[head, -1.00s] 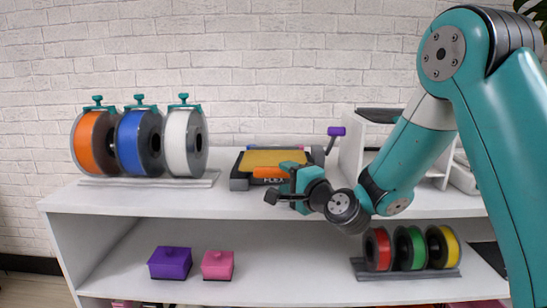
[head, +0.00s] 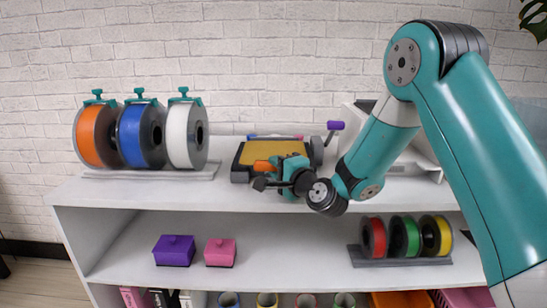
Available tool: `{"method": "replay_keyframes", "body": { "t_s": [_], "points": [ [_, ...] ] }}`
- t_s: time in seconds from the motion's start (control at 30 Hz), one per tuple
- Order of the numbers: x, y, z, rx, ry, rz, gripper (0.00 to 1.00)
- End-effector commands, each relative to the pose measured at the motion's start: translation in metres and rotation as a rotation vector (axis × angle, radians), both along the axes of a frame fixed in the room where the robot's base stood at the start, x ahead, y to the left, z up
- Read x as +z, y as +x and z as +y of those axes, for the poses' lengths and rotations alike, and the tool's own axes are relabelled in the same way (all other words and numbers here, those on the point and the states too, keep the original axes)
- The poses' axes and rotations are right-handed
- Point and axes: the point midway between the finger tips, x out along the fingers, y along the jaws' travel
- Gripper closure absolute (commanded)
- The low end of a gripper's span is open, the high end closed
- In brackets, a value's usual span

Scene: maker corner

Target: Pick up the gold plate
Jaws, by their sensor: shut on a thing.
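The gold plate (head: 270,151) lies flat on the dark bed of a small printer (head: 241,172) on the top shelf. An orange tab (head: 262,165) shows at the plate's front edge. My gripper (head: 268,174) is at this front edge, shut on the plate by the tab. The fingers hide part of the tab and the printer's front, so the exact contact is not clear. The plate looks level and still over the bed.
Orange, blue and white spools (head: 141,136) stand on a rack at left. A white open case (head: 400,155) is behind my arm. Purple (head: 174,251) and pink (head: 220,253) boxes and a spool rack (head: 405,240) sit on the shelf below. The shelf top left of the printer is partly clear.

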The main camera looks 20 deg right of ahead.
Motion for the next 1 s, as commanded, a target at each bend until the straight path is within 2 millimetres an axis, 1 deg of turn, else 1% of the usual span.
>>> {"method": "replay_keyframes", "body": {
  "t_s": [0.17, 0.27, 0.37, 0.47, 0.8, 0.9, 1.0],
  "points": [
    [0.002, 0.000, 0.000, 0.000, -0.001, -0.001, 1.00],
    [0.009, 0.000, 0.000, 0.000, 0.000, -0.002, 1.00],
    [0.020, 0.000, 0.000, 0.001, 0.000, -0.003, 1.00],
    [0.041, 0.000, 0.000, 0.001, -0.001, -0.004, 1.00],
    [0.139, 0.000, 0.001, 0.001, -0.001, -0.008, 1.00],
    [0.162, 0.000, 0.000, 0.000, -0.001, -0.007, 1.00],
    [0.180, 0.000, 0.000, 0.000, 0.000, -0.005, 1.00]
  ]
}}
